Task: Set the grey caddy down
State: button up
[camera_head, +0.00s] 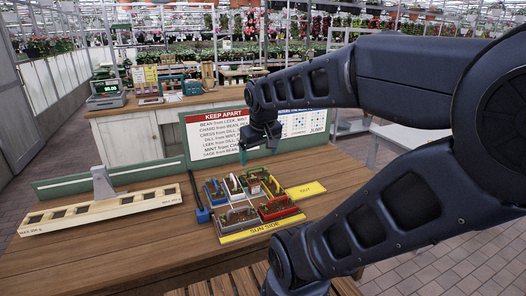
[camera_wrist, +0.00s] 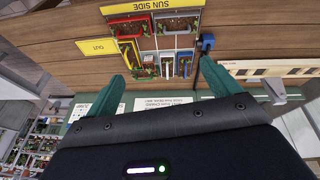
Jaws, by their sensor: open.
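The grey caddy (camera_head: 239,216) sits upright at the front left of a block of planted caddies on the wooden table, just behind the yellow SUN SIDE strip (camera_head: 262,229). In the wrist view the grey caddy (camera_wrist: 177,24) is at the upper right of the block, beside the red caddy (camera_wrist: 127,28). My gripper (camera_head: 243,157) hangs above the back of the block, apart from the grey caddy. Its teal fingers are spread with nothing between them in the wrist view (camera_wrist: 160,86).
A yellow OUT plate (camera_head: 306,190) lies right. A blue tool (camera_head: 202,214) lies left, and a slotted wooden rack (camera_head: 100,207) is farther left. A KEEP APART board (camera_head: 228,125) stands behind. The table's front left is clear.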

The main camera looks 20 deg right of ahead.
jog(key=shift+s+d+r+m+t+y, duration=0.15)
jog(key=shift+s+r+m, duration=0.25)
jog(key=shift+s, duration=0.2)
jog(key=shift+s+r+m+t+y, duration=0.15)
jog(key=shift+s+r+m, duration=0.25)
jog(key=shift+s, duration=0.15)
